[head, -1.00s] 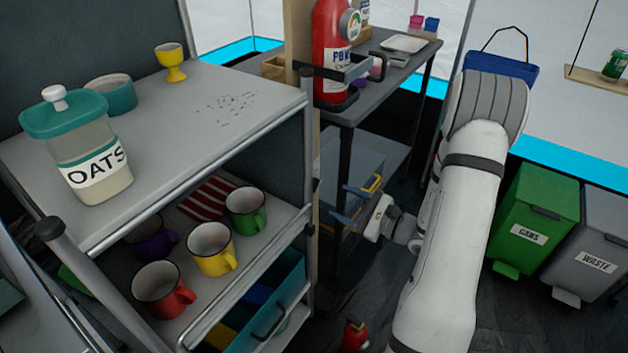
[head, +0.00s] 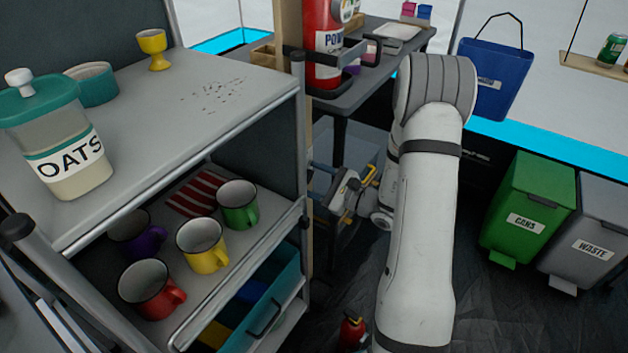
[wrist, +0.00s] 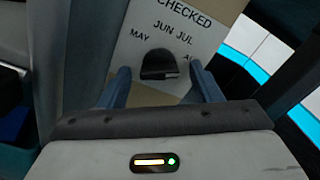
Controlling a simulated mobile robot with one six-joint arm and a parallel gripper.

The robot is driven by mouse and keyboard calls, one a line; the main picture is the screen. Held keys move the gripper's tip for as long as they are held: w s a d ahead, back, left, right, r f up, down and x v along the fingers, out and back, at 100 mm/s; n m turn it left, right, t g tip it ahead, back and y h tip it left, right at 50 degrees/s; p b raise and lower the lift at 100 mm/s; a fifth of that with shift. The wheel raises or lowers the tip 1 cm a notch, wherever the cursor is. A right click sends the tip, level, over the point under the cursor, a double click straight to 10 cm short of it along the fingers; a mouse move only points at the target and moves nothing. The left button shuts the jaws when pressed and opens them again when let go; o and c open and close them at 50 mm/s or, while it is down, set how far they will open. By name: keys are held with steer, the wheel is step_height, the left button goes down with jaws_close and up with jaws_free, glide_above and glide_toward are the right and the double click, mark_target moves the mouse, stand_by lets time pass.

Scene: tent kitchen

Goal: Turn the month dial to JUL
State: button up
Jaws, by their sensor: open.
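In the wrist view a pale plate (wrist: 187,20) carries the words CHECKED, MAY, JUN and JUL, and part of another label at the right. The dark month dial knob (wrist: 158,62) sits below JUN and JUL. I cannot tell which month it points to. My gripper (wrist: 160,70) is open, with one blue-grey finger on each side of the knob and visible gaps beside it. Its body hides the lower part of the plate. In the head view my gripper (head: 322,195) is beside the wooden post (head: 291,22), and the dial cannot be made out.
A shelf cart (head: 215,105) with an oats jar (head: 70,160) and several mugs stands at the left. A red extinguisher (head: 322,45) is by the post above my gripper. A green bin (head: 530,210) and a grey bin (head: 590,235) stand at the right.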

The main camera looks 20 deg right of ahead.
steer(key=shift+c, duration=0.5)
steer(key=c, duration=0.9)
steer(key=shift+r+m+p, duration=0.1)
steer(key=shift+m+p, duration=0.2)
steer(key=shift+p, duration=0.05)
steer(key=m+p, duration=0.6)
steer(key=m, duration=0.1)
steer(key=shift+s+a+r+p, duration=0.1)
steer(key=shift+s+a+p, duration=0.05)
steer(key=shift+p, duration=0.2)
steer(key=m+p, duration=0.3)
steer(key=m, duration=0.1)
steer(key=shift+m+p, duration=0.3)
steer(key=shift+p, duration=0.05)
steer(key=shift+m+p, duration=1.2)
steer(key=shift+m, duration=0.6)
